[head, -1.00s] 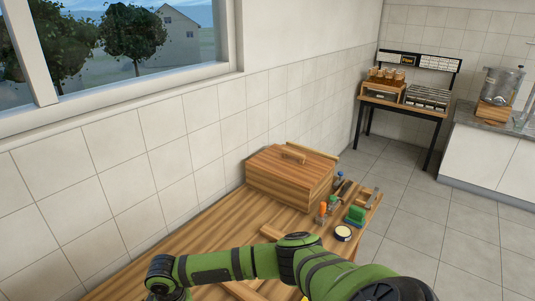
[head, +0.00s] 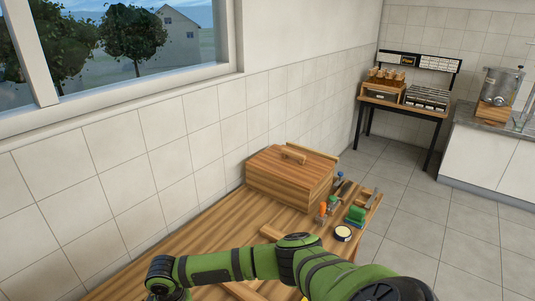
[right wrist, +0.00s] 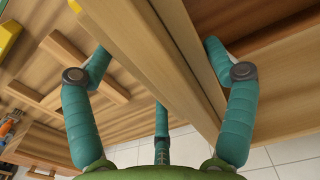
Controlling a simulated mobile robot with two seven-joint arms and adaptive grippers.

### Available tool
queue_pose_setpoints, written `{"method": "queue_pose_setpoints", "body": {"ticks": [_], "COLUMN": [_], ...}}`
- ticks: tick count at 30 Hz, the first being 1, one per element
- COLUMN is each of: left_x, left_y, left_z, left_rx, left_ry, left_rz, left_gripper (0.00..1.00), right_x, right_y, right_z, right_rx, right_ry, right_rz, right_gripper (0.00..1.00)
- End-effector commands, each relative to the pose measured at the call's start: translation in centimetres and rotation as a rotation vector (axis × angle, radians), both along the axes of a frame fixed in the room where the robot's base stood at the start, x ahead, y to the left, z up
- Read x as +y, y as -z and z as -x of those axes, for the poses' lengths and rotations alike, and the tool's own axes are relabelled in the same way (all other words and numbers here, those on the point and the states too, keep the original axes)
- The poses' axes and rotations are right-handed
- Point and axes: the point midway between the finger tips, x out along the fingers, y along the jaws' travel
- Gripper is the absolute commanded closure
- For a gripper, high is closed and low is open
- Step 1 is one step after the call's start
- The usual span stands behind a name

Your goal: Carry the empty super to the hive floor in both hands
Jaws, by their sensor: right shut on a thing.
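The super's wooden wall (right wrist: 170,70) runs through the middle of the right wrist view. My right gripper (right wrist: 158,48) is shut on this wall, with teal fingers on both sides of it. The rest of the super is cut off by the frame. In the head view my right arm crosses the bottom, and its hand is mostly cut off at the lower left. A flat wooden frame with crossing bars (right wrist: 88,75) lies on the table; I cannot tell whether it is the hive floor. My left gripper is not in view.
A lidded wooden box (head: 285,178) stands on the table (head: 205,225) by the wall. Beside it are several small tools, a green block (head: 356,214) and a round tin (head: 343,233). A black-legged bench (head: 400,108) stands farther back. The table left of the box looks clear.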

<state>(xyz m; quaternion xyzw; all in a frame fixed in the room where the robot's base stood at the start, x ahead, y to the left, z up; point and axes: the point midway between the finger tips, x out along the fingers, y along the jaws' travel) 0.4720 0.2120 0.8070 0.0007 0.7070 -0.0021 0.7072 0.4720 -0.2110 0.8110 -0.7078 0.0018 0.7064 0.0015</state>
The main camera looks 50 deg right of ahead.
Motion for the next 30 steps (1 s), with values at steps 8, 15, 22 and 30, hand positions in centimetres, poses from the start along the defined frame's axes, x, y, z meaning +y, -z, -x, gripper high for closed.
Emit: {"method": "queue_pose_setpoints", "body": {"ticks": [8,15,22,30], "left_x": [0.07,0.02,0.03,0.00], "left_y": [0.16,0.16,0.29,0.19], "left_z": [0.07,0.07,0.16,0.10], "left_rx": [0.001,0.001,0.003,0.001], "left_ry": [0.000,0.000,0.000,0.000], "left_rz": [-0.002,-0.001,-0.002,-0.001], "left_gripper": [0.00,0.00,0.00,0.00], "right_x": [-0.23,-0.09,-0.06,-0.02], "right_y": [0.23,0.14,0.26,0.15], "right_z": [0.14,0.10,0.19,0.12], "right_rx": [0.004,0.003,0.005,0.003], "right_ry": [0.004,0.002,0.001,0.000], "right_rz": [0.005,0.002,0.002,0.001], "right_gripper": [0.00,0.00,0.00,0.00]}}
